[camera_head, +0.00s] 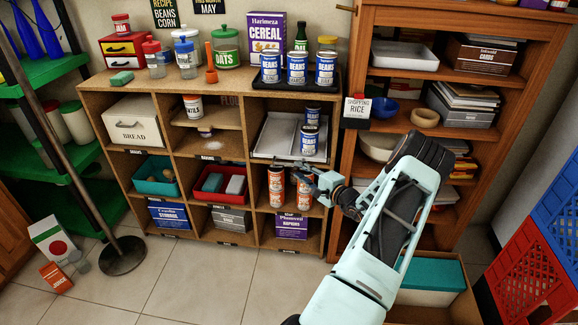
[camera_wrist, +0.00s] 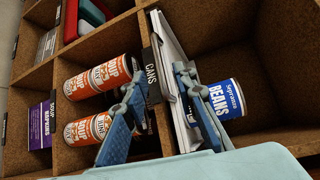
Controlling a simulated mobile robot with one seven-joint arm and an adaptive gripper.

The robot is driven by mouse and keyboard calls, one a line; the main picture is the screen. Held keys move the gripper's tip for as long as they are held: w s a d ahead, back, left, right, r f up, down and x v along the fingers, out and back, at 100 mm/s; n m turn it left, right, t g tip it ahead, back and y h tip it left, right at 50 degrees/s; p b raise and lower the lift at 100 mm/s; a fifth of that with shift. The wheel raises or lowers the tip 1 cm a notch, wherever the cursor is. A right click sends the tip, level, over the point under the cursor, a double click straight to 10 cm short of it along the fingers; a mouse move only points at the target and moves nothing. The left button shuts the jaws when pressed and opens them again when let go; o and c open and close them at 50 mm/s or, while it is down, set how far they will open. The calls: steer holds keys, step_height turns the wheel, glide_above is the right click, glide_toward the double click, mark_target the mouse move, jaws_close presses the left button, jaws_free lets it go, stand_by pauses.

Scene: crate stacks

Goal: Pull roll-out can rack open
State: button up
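The roll-out can rack (camera_head: 275,137) is a white sloping tray in the upper right compartment of the wooden cubby shelf. Blue-and-white beans cans (camera_head: 309,140) stand at its right side. In the wrist view the rack (camera_wrist: 171,50) shows as a white edge beside the black CANS label (camera_wrist: 152,75), with one beans can (camera_wrist: 226,99) behind a finger. My gripper (camera_head: 291,168) is at the front of this compartment, near its lower edge. In the wrist view my gripper (camera_wrist: 158,84) has its fingers apart, on either side of the label and rack edge. Contact cannot be told.
Orange soup cans (camera_wrist: 100,75) stand in the compartment below, close to one finger. A wooden bookcase (camera_head: 348,137) with a Shopping Rice box (camera_head: 356,112) adjoins on the right. A crate with a teal-topped box (camera_head: 432,273) is on the floor below my arm. The tiled floor in front is mostly clear.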

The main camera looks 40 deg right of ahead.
mark_target(289, 164)
steer(key=w, duration=0.4)
steer(key=w+f+b, duration=0.1)
steer(key=w, duration=0.2)
steer(key=shift+d, duration=0.35)
jaws_close()
